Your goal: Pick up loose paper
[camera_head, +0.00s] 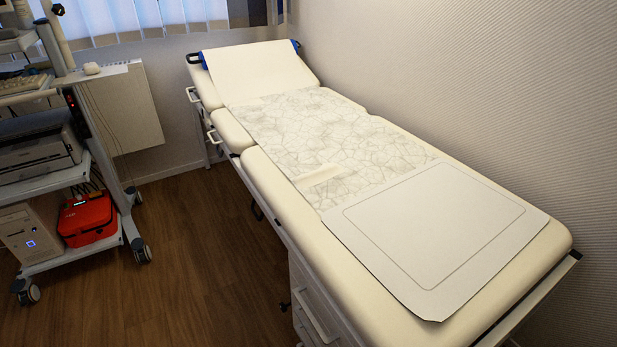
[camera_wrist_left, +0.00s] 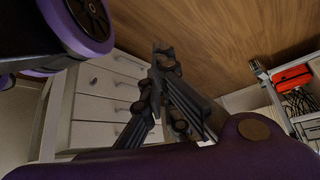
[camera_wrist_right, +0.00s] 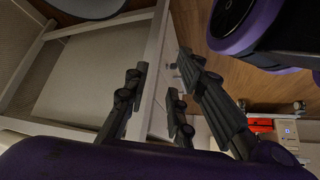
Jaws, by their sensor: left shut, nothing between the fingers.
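A long sheet of crinkled paper (camera_head: 345,138) with grey crease lines lies flat on the middle of the cream examination couch (camera_head: 548,248). A small pale flap or strip (camera_head: 320,175) shows near its left edge; I cannot tell if it is separate. Plain white paper (camera_head: 262,68) covers the raised head end. My left gripper (camera_wrist_left: 162,52) is shut and empty, over the floor beside a drawer unit in the left wrist view. My right gripper (camera_wrist_right: 158,82) is open and empty, with its fingers apart. Neither gripper shows in the head view, and neither touches paper.
A pale mat (camera_head: 440,235) with a thin outline lies on the near end of the couch. A wall runs along the couch's right side. A wheeled cart (camera_head: 125,200) with a printer (camera_head: 38,150) and red case (camera_head: 92,218) stands left. The wooden floor (camera_head: 190,265) between is clear.

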